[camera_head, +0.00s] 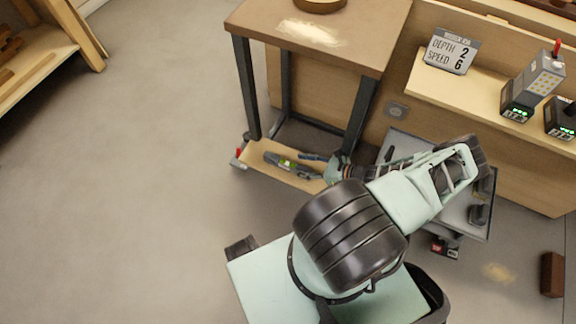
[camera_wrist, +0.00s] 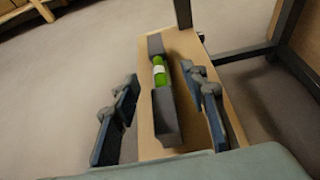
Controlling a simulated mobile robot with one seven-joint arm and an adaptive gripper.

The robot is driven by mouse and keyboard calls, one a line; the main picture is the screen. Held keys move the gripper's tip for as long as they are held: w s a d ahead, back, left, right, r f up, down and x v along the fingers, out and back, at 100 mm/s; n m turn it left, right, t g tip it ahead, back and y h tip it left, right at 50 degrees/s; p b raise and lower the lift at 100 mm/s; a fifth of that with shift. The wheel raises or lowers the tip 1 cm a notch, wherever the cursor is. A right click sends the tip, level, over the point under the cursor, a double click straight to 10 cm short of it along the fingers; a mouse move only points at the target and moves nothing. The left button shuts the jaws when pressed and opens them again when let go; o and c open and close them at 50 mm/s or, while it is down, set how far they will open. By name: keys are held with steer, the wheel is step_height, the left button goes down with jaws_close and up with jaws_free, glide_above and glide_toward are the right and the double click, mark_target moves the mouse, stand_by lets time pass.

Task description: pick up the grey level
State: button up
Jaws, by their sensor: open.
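The grey level (camera_wrist: 166,118) is a dark grey bar with a bright green vial and a pale band near its middle. It lies on a light wooden board (camera_wrist: 150,145), low down by the table legs. In the head view the level (camera_head: 287,163) shows on the same board (camera_head: 262,152), partly hidden at its right end by my arm. My gripper (camera_wrist: 160,107) is open, with one blue finger on each side of the level and visible gaps between. In the head view my gripper (camera_head: 317,164) is over the board's right part. Contact with the level is not visible.
The wooden table (camera_head: 350,35) stands above and behind the board, its dark legs (camera_head: 246,88) close by. A red-handled item (camera_head: 239,154) is at the board's left end. A grey tray cart (camera_head: 465,215) is at the right. Open floor (camera_head: 140,170) lies to the left.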

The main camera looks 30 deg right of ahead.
mark_target(291, 164)
steer(key=b+x, duration=0.1)
steer(key=x, duration=0.2)
steer(key=b+x, duration=0.1)
steer(key=x, duration=0.2)
steer(key=shift+s+a+f, duration=0.1)
steer(key=shift+s+f, duration=0.1)
steer(key=shift+f, duration=0.15)
jaws_close()
